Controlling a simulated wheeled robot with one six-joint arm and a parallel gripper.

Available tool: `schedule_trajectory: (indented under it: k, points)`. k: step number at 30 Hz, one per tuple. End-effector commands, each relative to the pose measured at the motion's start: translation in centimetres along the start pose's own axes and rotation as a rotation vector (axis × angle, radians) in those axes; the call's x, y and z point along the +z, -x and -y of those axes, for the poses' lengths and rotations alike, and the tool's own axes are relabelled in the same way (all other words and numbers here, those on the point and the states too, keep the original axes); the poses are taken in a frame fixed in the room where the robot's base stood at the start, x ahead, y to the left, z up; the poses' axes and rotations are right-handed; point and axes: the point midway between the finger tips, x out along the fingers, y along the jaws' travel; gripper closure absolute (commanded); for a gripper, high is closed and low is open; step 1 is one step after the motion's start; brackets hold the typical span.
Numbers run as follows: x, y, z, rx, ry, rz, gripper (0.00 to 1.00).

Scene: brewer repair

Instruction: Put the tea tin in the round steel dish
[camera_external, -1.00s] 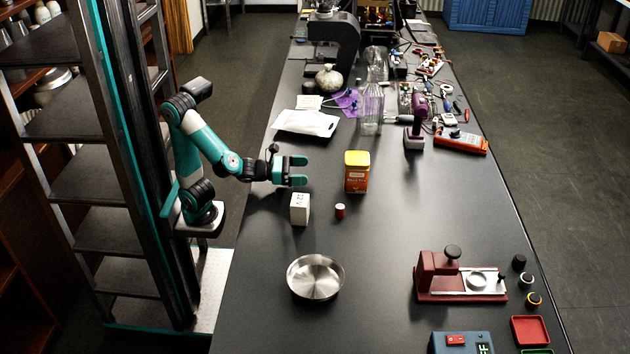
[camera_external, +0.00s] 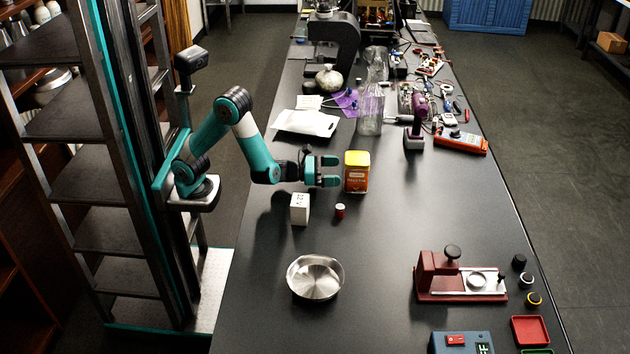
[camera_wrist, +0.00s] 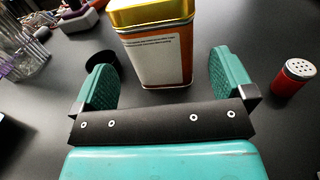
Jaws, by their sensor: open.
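The tea tin (camera_external: 356,174) is an orange tin with a yellow lid, upright on the black table. My gripper (camera_external: 331,171) is open just left of the tin in the external view, its fingers pointing at it. In the wrist view the tin (camera_wrist: 160,55) stands ahead of the open fingers (camera_wrist: 165,85), roughly between their lines, its top cut off by the frame edge. I cannot tell whether the fingertips reach past its near face. The round steel dish (camera_external: 316,277) is on the table nearer the external camera, and it looks empty.
A white box (camera_external: 300,209) and a small red shaker (camera_external: 340,211) stand between gripper and dish; the shaker is also in the wrist view (camera_wrist: 293,77). A red device (camera_external: 460,282) is at right. Table around the dish is clear.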

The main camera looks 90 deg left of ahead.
Motion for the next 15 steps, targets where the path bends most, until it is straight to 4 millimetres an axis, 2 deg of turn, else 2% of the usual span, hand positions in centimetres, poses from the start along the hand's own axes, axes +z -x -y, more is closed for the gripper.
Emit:
schedule_trajectory:
  k: [3, 10, 15]
  points:
    - [0.3, -1.4, -0.1, 0.001, 0.000, -0.001, 0.00]
    - [0.3, -2.7, 0.0, 0.001, 0.000, -0.001, 0.00]
    - [0.7, -4.9, -0.1, 0.002, 0.000, 0.000, 0.00]
